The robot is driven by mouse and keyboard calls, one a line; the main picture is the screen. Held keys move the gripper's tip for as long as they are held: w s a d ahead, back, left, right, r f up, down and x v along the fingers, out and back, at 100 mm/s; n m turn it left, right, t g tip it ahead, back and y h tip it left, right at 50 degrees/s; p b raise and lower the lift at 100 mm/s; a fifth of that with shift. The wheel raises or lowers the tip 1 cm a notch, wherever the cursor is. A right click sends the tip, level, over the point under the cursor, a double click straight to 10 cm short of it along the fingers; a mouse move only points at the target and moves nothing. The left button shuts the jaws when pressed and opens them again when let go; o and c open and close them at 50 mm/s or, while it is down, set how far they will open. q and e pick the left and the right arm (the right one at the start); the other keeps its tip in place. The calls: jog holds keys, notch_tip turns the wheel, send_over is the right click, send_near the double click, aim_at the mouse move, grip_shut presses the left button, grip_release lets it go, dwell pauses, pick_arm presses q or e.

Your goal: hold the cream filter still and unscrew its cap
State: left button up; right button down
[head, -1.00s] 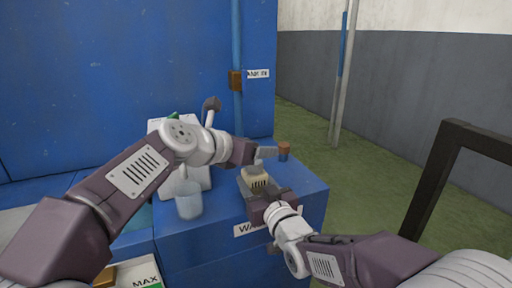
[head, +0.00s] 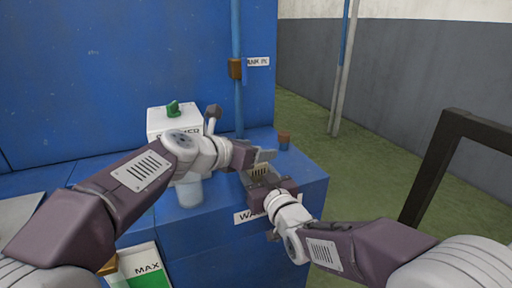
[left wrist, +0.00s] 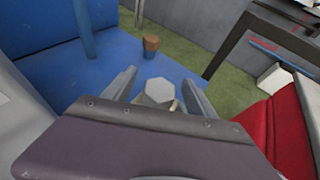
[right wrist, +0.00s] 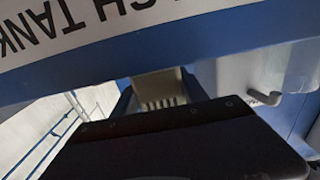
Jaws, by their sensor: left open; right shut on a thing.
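The cream filter (head: 260,169) stands on the blue ledge, with dark vertical slots on its side. My right gripper (right wrist: 160,100) is shut on it, and the slotted body shows between its fingers in the right wrist view. A grey six-sided cap (left wrist: 160,90) shows between the open fingers of my left gripper (left wrist: 158,84). In the head view, my left gripper (head: 264,157) is over the top of the filter and hides the cap. I cannot tell whether its fingers touch the cap.
A brown-topped peg (head: 284,141) stands on the ledge behind the grippers. A white box (head: 160,120) with a green knob and a pale jar (head: 189,194) are left. A blue pipe (head: 236,110) rises behind. A dark frame (head: 430,165) stands right.

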pick_arm(q)
jog(key=c, duration=1.4)
jog(key=o, duration=1.3)
jog(key=shift+o, duration=0.5)
jog(key=shift+r, duration=0.1)
jog(key=shift+r, duration=1.9)
